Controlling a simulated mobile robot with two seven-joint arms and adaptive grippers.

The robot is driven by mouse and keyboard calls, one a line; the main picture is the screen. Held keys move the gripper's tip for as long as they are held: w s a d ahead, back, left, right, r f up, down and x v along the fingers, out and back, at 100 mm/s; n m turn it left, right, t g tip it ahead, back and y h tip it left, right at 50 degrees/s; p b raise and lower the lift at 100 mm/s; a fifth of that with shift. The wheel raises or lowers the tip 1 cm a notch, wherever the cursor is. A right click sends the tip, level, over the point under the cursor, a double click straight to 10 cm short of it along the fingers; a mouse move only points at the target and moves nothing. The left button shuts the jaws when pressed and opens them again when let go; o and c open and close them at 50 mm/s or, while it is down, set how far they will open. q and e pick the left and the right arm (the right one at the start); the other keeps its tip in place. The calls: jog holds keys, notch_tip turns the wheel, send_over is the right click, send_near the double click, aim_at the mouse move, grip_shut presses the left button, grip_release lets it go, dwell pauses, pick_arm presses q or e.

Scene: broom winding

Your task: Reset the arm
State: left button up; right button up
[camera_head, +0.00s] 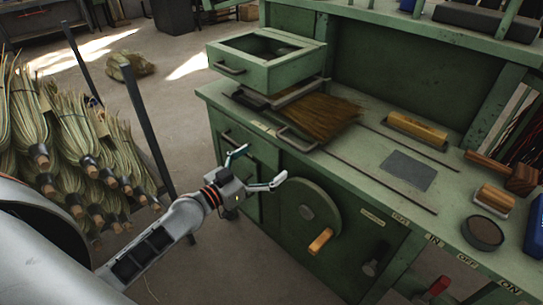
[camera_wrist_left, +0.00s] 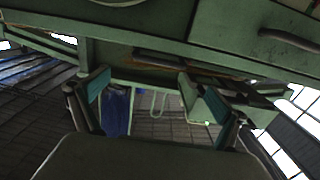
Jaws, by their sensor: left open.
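My left arm comes in from the lower left in the head view. Its gripper (camera_head: 258,167) is open and empty, in front of the green workbench (camera_head: 300,168) near its drawer and wheel. In the left wrist view the two teal-padded fingers (camera_wrist_left: 152,105) stand wide apart with nothing between them. The bench's green underside and drawer handles show above them. My right gripper does not show in either view.
A green drawer box (camera_head: 265,75) and a bundle of broom bristles (camera_head: 315,115) sit on the bench. A wheel with a wooden handle (camera_head: 320,240) is on the bench front. Broom bundles (camera_head: 75,150) are stacked on a rack at left. Open floor (camera_head: 180,110) lies between.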

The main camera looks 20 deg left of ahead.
pick_arm(q)
jog(key=shift+s, duration=0.1)
dwell(0.4)
jog(key=s+d+f+g+y, duration=0.1)
jog(key=s+d+f+g, duration=0.2)
jog(key=s+f, duration=0.8)
jog(key=s+d+f+g+y, duration=0.2)
jog(key=s+d+f+g, duration=0.1)
jog(key=s+f, duration=0.9)
jog(key=shift+d+f, duration=0.5)
jog(key=shift+d, duration=0.4)
